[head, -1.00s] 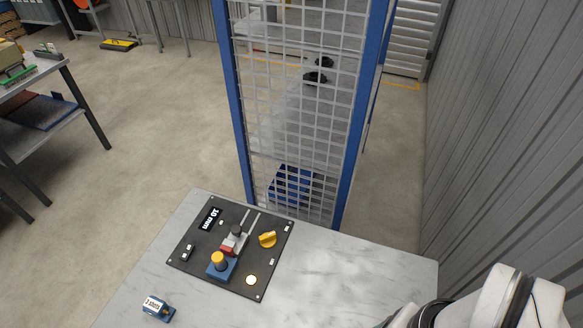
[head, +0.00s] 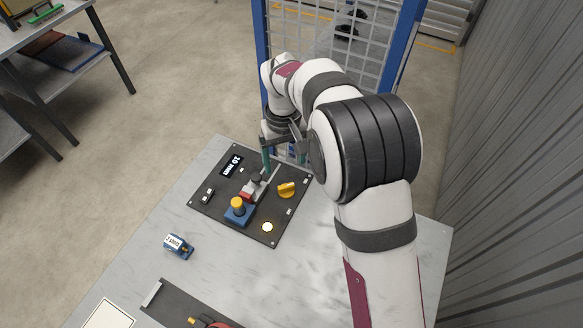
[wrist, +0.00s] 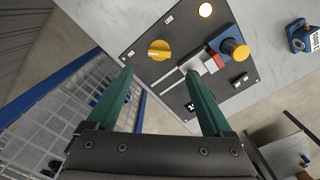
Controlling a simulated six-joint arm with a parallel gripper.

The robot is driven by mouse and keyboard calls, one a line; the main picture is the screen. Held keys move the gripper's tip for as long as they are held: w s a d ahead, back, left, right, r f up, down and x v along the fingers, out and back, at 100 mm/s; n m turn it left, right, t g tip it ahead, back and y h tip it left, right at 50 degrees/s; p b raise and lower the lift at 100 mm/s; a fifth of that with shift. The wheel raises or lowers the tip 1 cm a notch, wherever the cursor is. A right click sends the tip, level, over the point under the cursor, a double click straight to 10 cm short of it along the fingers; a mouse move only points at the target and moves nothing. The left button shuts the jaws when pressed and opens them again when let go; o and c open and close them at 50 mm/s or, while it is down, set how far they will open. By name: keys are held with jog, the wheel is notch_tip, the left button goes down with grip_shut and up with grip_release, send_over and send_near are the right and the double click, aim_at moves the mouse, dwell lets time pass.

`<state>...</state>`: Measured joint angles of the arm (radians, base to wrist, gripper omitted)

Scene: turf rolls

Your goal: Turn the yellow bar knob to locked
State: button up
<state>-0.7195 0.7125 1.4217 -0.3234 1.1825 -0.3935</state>
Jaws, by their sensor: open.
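The yellow bar knob (head: 286,189) sits on the right part of the dark control panel (head: 212,215), which lies on the grey table. It also shows in the wrist view (wrist: 159,50), beyond and between my fingertips. Small white label plates are beside it, but I cannot read their text. My gripper (head: 283,160) is over the panel's far edge, apart from the knob. In the wrist view my gripper (wrist: 158,74) has its two green fingers spread wide with nothing between them.
Beside the knob are a slider with a red and grey block (head: 254,187), a yellow-topped blue button (head: 237,207) and a lit round lamp (head: 267,227). A small blue labelled device (head: 178,246) stands on the table. A blue-framed mesh fence (head: 391,60) rises behind.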

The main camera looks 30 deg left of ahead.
aim_at(286, 186)
notch_tip(286, 186, down, 10)
dwell(0.3)
grip_shut()
